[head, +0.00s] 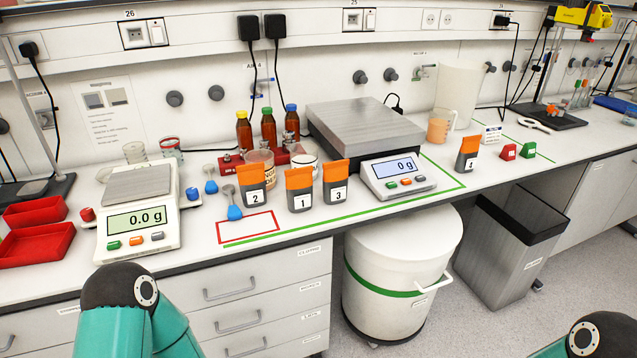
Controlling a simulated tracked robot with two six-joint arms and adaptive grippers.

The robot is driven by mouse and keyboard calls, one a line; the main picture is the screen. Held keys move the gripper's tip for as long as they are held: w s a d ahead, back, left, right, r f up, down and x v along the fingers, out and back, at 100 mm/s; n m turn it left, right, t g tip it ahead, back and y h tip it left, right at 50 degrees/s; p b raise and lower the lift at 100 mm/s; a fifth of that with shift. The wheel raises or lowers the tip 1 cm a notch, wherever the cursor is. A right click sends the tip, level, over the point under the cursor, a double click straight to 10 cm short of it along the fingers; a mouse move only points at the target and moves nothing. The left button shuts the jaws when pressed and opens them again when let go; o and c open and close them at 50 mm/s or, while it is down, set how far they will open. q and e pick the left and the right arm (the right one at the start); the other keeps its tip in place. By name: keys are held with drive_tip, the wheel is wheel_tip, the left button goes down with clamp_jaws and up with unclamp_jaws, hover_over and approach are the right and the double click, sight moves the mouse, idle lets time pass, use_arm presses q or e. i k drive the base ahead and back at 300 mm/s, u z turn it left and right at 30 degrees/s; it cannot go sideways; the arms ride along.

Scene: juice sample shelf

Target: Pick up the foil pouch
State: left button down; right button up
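Several grey pouch-shaped packs with orange tops stand upright on the white bench, each with a numbered white label. Pack 2 (251,188) is leftmost, then pack 1 (299,189) and pack 3 (335,182) side by side. One more such pack (467,155) stands apart, farther right, past the large scale's display. I cannot tell for sure which of these is the foil pouch. Only teal and black parts of my arms show at the bottom edge, left and right. Neither gripper is in view, and nothing touches the packs.
A small scale (140,228) stands left, beside red trays (38,245). A large scale platform (362,127) and its display (398,174) stand behind and right of the packs. Bottles (268,130) stand behind. A red outlined rectangle (247,228) is bare. A white bin (402,265) stands below.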

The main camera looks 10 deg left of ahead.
sight(299, 181)
drive_tip(key=u, duration=0.25)
drive_tip(key=i, duration=0.85)
drive_tip(key=u, duration=0.65)
